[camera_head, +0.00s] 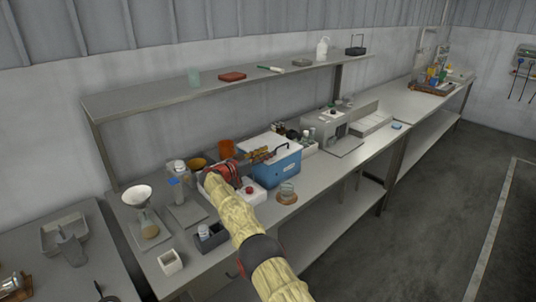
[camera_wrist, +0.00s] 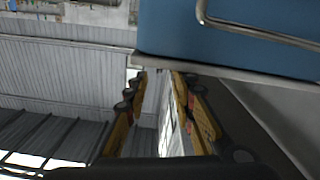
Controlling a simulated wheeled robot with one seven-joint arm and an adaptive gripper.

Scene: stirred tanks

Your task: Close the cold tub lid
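The cold tub (camera_head: 284,171) is a blue box with a white top, standing on the bench near the middle of the head view. Its pale lid (camera_head: 260,143) shows behind my gripper, and how far it stands open is hard to tell. A thin handle shows near the tub's top. In the wrist view a blue panel (camera_wrist: 235,40) with a metal bar handle and a pale edge fills the upper right. My gripper (camera_head: 271,153) is over the tub's top, its fingers pointing right. In the wrist view my gripper (camera_wrist: 160,85) has its two yellow fingers apart, with nothing seen between them.
Small bottles and a grey instrument (camera_head: 345,138) stand to the right. A shelf (camera_head: 215,89) runs above the bench.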

